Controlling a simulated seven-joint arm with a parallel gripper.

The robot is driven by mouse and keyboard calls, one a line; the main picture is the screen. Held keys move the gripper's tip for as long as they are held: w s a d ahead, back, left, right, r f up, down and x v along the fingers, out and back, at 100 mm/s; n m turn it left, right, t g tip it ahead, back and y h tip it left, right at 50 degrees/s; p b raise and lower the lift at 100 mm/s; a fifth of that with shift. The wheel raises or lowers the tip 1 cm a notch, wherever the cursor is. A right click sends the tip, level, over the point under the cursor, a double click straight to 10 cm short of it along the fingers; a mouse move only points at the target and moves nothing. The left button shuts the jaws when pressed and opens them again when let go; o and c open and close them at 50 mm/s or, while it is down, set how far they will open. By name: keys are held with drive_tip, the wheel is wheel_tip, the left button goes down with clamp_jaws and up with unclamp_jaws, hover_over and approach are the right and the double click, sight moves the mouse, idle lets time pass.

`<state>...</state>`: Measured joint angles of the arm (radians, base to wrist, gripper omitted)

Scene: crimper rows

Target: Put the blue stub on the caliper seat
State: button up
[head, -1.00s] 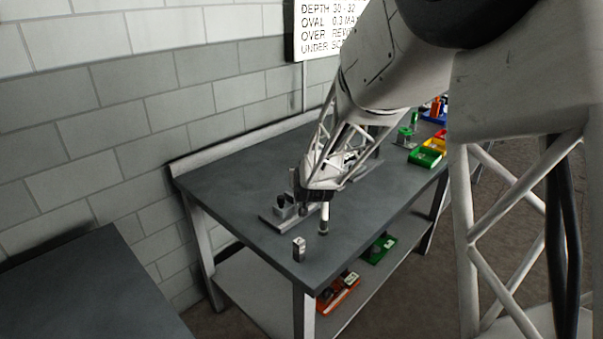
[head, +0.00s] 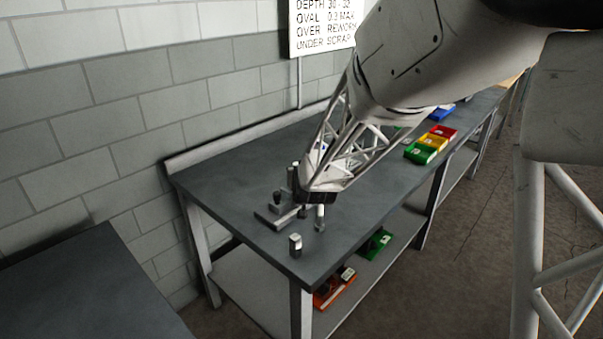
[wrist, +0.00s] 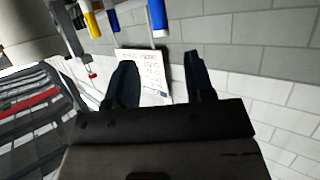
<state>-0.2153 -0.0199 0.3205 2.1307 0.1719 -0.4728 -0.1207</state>
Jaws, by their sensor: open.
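My gripper (head: 318,196) is over the near part of the grey workbench in the head view; its fingers are hard to make out there. In the wrist view its two dark fingers (wrist: 160,68) are apart with nothing between them. A blue cylinder with a pale end (wrist: 158,16) shows at the top of the wrist view, beyond the fingertips. Another blue piece (wrist: 112,17) is to its left; I cannot tell which is the stub. A grey fixture with a black knob (head: 276,207) stands left of my gripper, possibly the caliper seat. A pale upright cylinder (head: 320,216) shows just below my gripper.
A small metal block (head: 295,244) stands near the bench's front corner. Green, yellow and red bins (head: 432,143) line the right side. A wall sign (head: 323,25) hangs behind. A yellow piece (wrist: 92,24) shows in the wrist view. The bench's left end (head: 215,175) is clear.

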idle(0.7)
drive_tip(key=s+d+r+g, duration=0.2)
drive_tip(key=s+d, duration=0.3)
drive_tip(key=s, duration=0.9)
drive_tip(key=s+d+r+m+g+h, duration=0.1)
drive_tip(key=s+d+r+g, duration=0.2)
drive_tip(key=s, duration=1.2)
drive_tip(key=s+d+r+g, duration=0.2)
drive_tip(key=s+d+g, duration=0.3)
drive_tip(key=s, duration=0.9)
drive_tip(key=shift+s+d+r+m+g+h, duration=0.4)
drive_tip(key=shift+d, duration=0.6)
drive_tip(key=shift+c, duration=0.2)
